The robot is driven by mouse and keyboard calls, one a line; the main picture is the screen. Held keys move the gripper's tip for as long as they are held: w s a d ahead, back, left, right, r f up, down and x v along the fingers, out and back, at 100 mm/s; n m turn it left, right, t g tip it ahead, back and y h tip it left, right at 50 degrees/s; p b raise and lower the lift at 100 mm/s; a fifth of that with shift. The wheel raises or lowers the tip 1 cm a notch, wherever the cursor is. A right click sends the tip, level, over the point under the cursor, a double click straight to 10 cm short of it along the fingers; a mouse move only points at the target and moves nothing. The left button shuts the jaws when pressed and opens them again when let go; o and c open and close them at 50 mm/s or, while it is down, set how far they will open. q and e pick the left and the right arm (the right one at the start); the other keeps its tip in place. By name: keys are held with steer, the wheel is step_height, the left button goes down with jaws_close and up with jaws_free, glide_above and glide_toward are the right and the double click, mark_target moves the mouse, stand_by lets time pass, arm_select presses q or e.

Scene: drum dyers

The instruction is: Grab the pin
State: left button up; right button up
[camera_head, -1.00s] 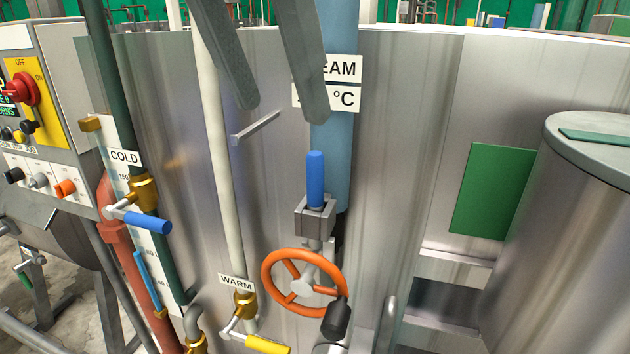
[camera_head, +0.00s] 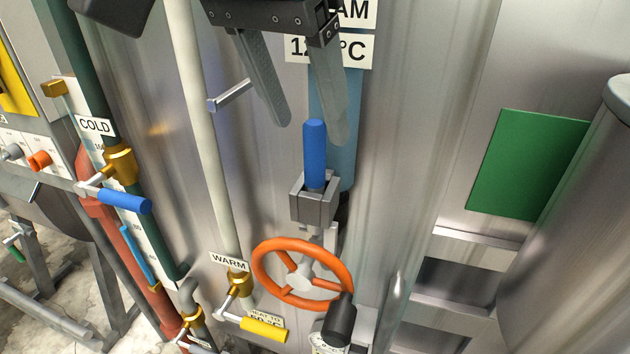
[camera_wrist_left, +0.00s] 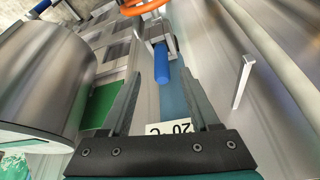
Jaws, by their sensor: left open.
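The pin has a blue cylindrical handle (camera_head: 314,155) and stands upright in a grey metal block (camera_head: 315,203) above an orange handwheel. My left gripper (camera_head: 311,134) comes in from above, open, with its two dark fingers pointing down. In the head view its fingertips appear on either side of the handle's top, not visibly touching it. In the left wrist view the blue handle (camera_wrist_left: 161,62) shows between the fingertips of the open gripper (camera_wrist_left: 161,74), at about their level or just beyond. My right gripper is not in view.
The orange handwheel (camera_head: 303,278) and its black knob (camera_head: 339,322) sit below the block. A small metal bar (camera_head: 230,95) sticks out of the steel wall at left. A pale pipe (camera_head: 200,130) stands further left.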

mark_target(316, 183)
arm_select(q)
steer(key=shift+x, duration=2.8)
steer(key=shift+w+r, duration=0.1)
jaws_close()
